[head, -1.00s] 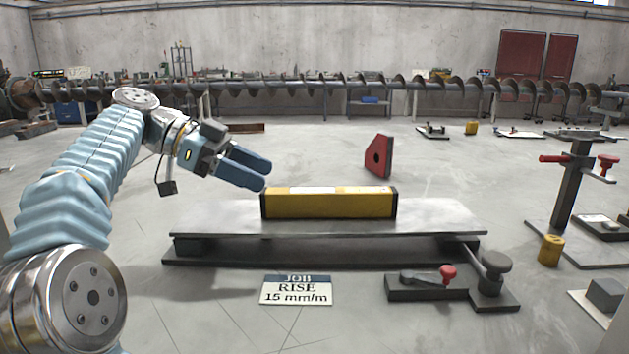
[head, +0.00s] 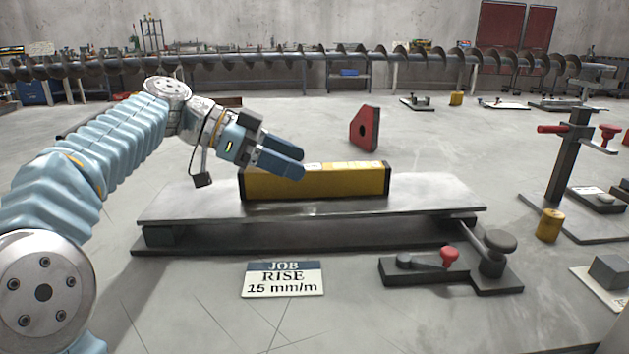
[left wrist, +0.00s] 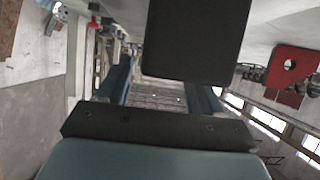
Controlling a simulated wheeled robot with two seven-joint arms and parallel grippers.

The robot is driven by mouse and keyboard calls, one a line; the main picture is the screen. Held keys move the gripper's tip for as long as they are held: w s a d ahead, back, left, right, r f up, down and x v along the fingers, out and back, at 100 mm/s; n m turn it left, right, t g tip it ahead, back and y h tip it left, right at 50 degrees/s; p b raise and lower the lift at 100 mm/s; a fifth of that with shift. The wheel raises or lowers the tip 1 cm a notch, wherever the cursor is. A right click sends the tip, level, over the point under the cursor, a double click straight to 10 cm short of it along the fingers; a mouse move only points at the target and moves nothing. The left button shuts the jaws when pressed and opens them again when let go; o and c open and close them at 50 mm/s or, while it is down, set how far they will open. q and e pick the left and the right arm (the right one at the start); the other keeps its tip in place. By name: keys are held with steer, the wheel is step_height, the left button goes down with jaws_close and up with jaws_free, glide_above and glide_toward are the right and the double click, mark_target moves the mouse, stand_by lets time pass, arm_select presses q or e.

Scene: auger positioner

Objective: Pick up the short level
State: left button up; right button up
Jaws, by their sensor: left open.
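The short level appears to be the yellow bar with black end caps (head: 335,183). It lies lengthwise on a grey raised plate (head: 430,208) in the middle of the head view. My left gripper (head: 302,164) is open, its blue fingers pointing right. In the head view it overlaps the left half of the level's top; I cannot tell how far above or behind it is. Its fingers also show in the left wrist view (left wrist: 162,85), with no level clearly visible between them. A dark block (left wrist: 195,40) covers part of that view. My right gripper is not in view.
A red block with a hole (head: 365,129) stands behind the plate. In front are a card reading "RISE 15 mm/m" (head: 283,279) and a red-knobbed lever base (head: 425,268). A dark post with red handles (head: 572,165) and a yellow cylinder (head: 549,225) stand at right.

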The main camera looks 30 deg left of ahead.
mark_target(311, 166)
arm_select(q)
steer(key=x, duration=0.3)
steer(key=shift+w+d+f, duration=0.1)
steer(key=shift+w+d, duration=0.05)
steer(key=shift+d, duration=0.05)
jaws_close()
